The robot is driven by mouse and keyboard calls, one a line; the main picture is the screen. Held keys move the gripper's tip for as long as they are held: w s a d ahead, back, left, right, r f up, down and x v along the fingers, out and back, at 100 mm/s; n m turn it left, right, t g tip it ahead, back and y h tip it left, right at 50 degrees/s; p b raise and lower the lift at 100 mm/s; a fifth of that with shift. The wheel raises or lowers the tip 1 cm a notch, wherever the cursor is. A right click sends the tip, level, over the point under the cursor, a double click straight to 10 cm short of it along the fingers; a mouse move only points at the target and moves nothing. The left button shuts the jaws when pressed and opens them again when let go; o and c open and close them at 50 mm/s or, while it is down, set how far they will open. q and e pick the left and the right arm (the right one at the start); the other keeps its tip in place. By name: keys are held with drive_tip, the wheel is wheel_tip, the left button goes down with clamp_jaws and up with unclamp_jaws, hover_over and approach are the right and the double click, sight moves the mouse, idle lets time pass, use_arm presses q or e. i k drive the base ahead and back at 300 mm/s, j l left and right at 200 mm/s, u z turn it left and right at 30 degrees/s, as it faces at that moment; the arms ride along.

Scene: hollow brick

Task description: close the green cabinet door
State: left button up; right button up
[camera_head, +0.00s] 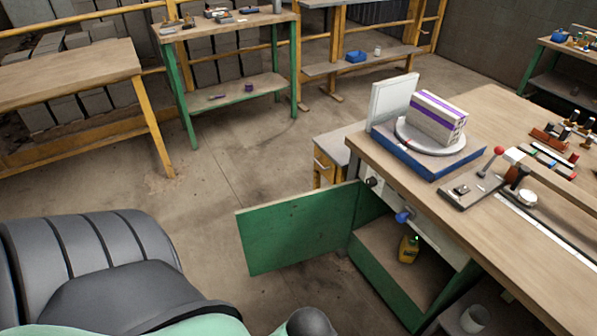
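The green cabinet door (298,228) stands wide open, swung out to the left from the cabinet under the wooden workbench. Its hinged side meets the green cabinet (385,275) near the bench's left corner. The cabinet's inside is exposed, and a yellow bottle (408,249) stands on its floor. Dark grey and pale green parts of my own body fill the lower left. Neither of my grippers can be made out in the head view.
The workbench top (500,120) carries a blue-based turntable (425,150) with a box on it, plus several tools. A small drawer unit (327,160) stands behind the door. Open floor (215,190) lies left of the door. Other tables stand at the back.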

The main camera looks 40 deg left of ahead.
sight(276, 234)
drive_tip(key=j+z, duration=0.15)
drive_tip(key=j, duration=0.3)
drive_tip(key=k+j+z, duration=0.1)
drive_tip(key=j, duration=0.3)
drive_tip(key=k+j+z, duration=0.15)
drive_tip(key=j, duration=0.25)
drive_tip(key=j+z, duration=0.1)
drive_tip(key=j, duration=0.3)
drive_tip(key=k+j+z, duration=0.15)
drive_tip(key=j, duration=0.25)
drive_tip(key=k+j+z, duration=0.1)
drive_tip(key=j, duration=0.3)
drive_tip(key=k+j+z, duration=0.15)
drive_tip(key=j, duration=0.2)
drive_tip(key=j+z, duration=0.25)
drive_tip(key=j, duration=0.55)
drive_tip(key=j+z, duration=0.2)
drive_tip(key=j, duration=0.55)
drive_tip(key=k+j+z, duration=0.1)
drive_tip(key=j+z, duration=0.15)
drive_tip(key=j, duration=0.55)
drive_tip(key=k+j, duration=0.4)
drive_tip(key=k+z, duration=0.05)
drive_tip(key=k, duration=0.05)
